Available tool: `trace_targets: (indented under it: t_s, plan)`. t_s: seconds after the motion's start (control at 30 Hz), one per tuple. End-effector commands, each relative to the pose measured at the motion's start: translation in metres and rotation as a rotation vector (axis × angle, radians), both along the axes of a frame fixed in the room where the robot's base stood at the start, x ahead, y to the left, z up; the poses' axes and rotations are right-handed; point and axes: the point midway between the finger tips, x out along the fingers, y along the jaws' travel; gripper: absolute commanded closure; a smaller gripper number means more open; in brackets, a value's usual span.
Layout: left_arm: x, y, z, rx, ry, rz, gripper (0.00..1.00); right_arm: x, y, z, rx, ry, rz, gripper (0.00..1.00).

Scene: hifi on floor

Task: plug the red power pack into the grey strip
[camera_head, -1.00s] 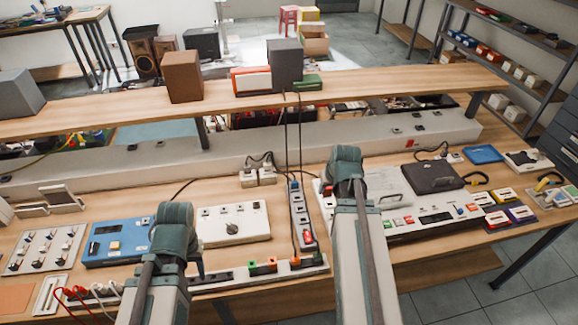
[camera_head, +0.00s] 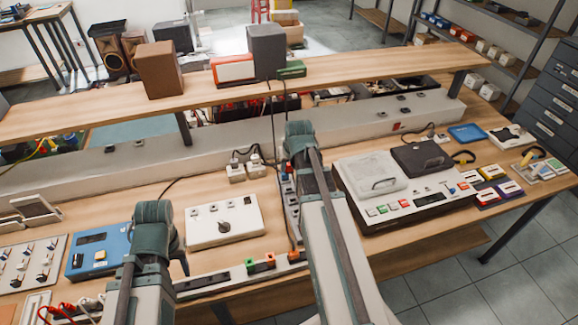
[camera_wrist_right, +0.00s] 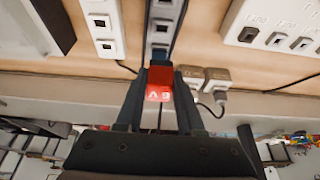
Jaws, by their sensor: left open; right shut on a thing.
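The grey strip (camera_head: 291,208) lies lengthwise on the bench in the head view, partly hidden by my right arm. In the right wrist view the strip (camera_wrist_right: 163,22) runs away from the gripper, with a row of sockets and dark edges. My right gripper (camera_wrist_right: 159,88) is shut on the red power pack (camera_wrist_right: 159,78), whose face shows light markings. The pack overlaps the near end of the strip in that view; whether it touches it, I cannot tell. In the head view my right fingertips are hidden. My left gripper (camera_head: 155,225) is open, over the bench beside the blue box.
A white box with a knob (camera_head: 224,221) lies left of the strip. White plugs (camera_head: 245,168) with cables stand behind it. A white strip (camera_wrist_right: 103,25) shows in the wrist view. A large white unit (camera_head: 400,190) is at right, a raised wooden shelf (camera_head: 230,90) behind.

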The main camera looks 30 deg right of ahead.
Motion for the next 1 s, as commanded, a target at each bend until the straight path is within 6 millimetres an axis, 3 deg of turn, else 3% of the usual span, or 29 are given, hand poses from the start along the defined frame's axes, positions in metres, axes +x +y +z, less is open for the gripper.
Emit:
trace_targets:
  t_s: [0.7, 1.0]
  plan:
    - [0.000, 0.000, -0.065, 0.000, 0.000, 0.000, 0.50, 0.000, 0.000, -0.065, 0.000, 0.000, 0.000, 1.00]
    - [0.000, 0.000, -0.074, 0.000, 0.000, 0.000, 0.50, 0.000, 0.000, -0.074, 0.000, 0.000, 0.000, 1.00]
